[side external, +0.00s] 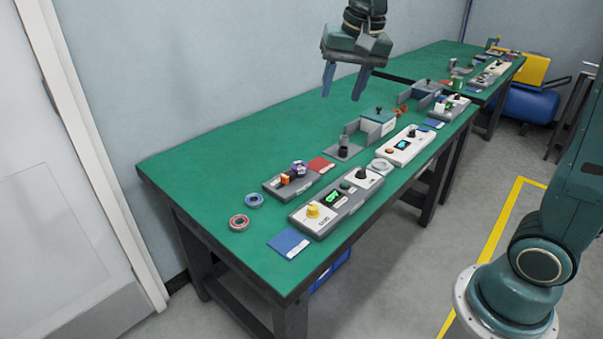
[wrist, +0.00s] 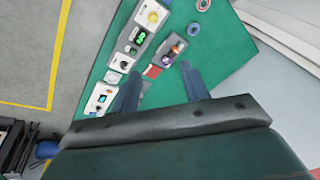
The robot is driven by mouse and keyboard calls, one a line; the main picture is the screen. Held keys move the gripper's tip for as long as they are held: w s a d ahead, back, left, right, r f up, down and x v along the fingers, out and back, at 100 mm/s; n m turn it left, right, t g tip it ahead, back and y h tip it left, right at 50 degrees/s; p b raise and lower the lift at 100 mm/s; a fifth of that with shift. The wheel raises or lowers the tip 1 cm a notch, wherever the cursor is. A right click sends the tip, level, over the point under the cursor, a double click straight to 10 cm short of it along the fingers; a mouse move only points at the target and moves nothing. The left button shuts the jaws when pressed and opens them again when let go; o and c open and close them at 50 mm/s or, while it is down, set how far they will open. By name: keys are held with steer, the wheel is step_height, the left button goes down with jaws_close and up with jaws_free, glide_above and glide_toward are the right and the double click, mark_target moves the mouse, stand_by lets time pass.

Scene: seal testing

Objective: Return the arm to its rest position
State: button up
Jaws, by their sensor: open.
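My gripper (side external: 343,82) hangs high above the far side of the green-topped table (side external: 215,158) in the side external view. Its two blue fingers point down, apart, with nothing between them. In the wrist view my gripper (wrist: 160,85) also shows its fingers spread, with the table top below. No finger touches the table or anything on it. My arm comes down into the side external view from the top edge.
Along the table's front lie a grey device with a yellow knob (side external: 313,211), a white device (side external: 405,146), a small grey tray (side external: 285,186), two rings (side external: 239,222) and a blue card (side external: 289,243). A second green table stands behind. A wall (side external: 200,60) borders the table's back.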

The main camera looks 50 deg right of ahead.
steer(key=s+a+f+n+t, duration=0.1)
steer(key=s+n, duration=0.3)
steer(key=s, duration=0.6)
steer(key=s+a+f+n+t, duration=0.1)
steer(key=s+f+n, duration=0.2)
steer(key=s, duration=0.8)
steer(key=shift+s+a+f+n, duration=0.15)
steer(key=shift+f+n, duration=0.15)
steer(key=shift+n, duration=0.3)
steer(key=shift+c, duration=0.4)
